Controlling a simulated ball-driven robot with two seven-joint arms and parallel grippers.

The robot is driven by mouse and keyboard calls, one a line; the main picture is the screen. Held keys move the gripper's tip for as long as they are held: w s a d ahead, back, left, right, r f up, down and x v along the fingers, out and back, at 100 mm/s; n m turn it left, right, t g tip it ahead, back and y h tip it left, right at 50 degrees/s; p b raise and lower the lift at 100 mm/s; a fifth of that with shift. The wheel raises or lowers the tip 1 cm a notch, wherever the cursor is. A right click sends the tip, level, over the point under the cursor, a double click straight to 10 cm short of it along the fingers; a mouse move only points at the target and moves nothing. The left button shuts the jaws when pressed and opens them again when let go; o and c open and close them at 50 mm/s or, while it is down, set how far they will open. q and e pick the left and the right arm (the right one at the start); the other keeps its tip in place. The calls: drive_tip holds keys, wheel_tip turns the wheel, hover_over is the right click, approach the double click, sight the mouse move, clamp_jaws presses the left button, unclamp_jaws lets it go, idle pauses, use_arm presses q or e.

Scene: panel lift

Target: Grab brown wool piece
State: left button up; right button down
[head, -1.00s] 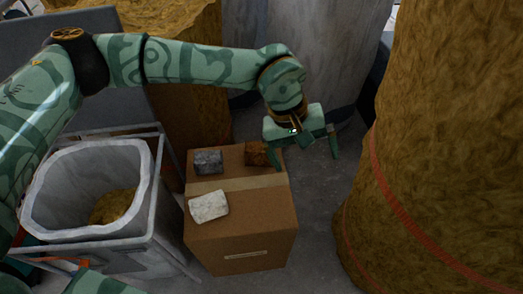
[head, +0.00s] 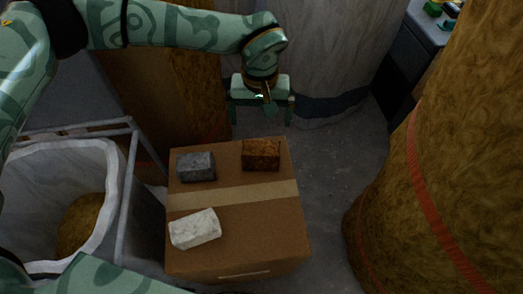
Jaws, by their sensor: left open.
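The brown wool piece (head: 261,155) is a small dark brown block near the far right edge of the cardboard box top. My left gripper (head: 262,118) is open and empty, with its fingers pointing down just beyond the brown piece in the picture. It appears apart from the piece, and its exact height is hard to tell. My right gripper is not in view; part of a green arm link of mine shows at the bottom left.
On the cardboard box (head: 245,225) also lie a grey block (head: 196,167) and a white block (head: 195,229). A framed white bin (head: 118,185) with brown wool stands at left. A large brown bale (head: 455,140) stands at right. Grey floor (head: 335,170) is clear between.

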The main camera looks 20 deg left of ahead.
sight(261, 148)
use_arm(q)
wheel_tip(261, 148, down, 10)
drive_tip(key=b, duration=0.4)
drive_tip(key=shift+s+f, duration=0.1)
drive_tip(key=shift+f, duration=0.15)
wheel_tip(261, 148, down, 4)
drive_tip(key=shift+s+d+r+b, duration=0.1)
drive_tip(key=shift+s+r+b, duration=0.05)
drive_tip(key=shift+b, duration=1.05)
drive_tip(key=shift+f, duration=0.4)
drive_tip(key=c, duration=0.6)
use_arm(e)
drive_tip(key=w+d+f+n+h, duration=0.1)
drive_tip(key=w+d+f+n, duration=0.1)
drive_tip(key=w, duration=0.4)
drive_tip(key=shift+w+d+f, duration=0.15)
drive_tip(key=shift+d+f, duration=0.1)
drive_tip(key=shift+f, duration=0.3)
